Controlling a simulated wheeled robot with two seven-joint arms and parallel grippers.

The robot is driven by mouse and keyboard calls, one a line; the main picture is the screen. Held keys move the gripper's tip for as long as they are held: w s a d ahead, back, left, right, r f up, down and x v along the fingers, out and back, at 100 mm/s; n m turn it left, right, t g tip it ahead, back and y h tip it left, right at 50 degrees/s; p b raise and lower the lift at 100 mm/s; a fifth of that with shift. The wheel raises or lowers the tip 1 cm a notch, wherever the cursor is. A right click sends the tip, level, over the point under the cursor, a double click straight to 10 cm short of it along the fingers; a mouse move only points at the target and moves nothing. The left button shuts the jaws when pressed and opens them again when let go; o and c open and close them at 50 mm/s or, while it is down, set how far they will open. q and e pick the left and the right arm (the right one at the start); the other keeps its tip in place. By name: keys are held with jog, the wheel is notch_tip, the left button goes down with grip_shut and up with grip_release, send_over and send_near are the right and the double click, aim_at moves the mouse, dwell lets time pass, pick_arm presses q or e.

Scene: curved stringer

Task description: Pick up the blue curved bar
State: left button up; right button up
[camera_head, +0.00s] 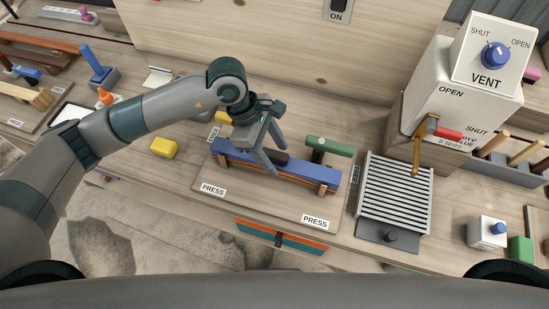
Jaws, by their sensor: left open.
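The blue curved bar (312,174) lies on a wooden fixture on the bench, in the middle of the head view. It runs from upper left to lower right, with wooden supports under it. My left gripper (259,165) is over the left half of the bar, pointing down, with its two fingers spread apart. The fingers partly cover the bar, and I cannot tell whether they touch it. A black part shows at the middle of the bar, beside the fingers. My right gripper is not in view.
A green-handled tool (328,147) stands close behind the bar's right end. A yellow block (164,147) lies to the left. A ribbed grey rack (395,195) and a white vent box (455,80) stand to the right. Two PRESS labels mark the board's front edge.

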aim_at(283, 155)
pick_arm(q)
jog(key=c, duration=1.3)
jog(key=shift+r, duration=0.2)
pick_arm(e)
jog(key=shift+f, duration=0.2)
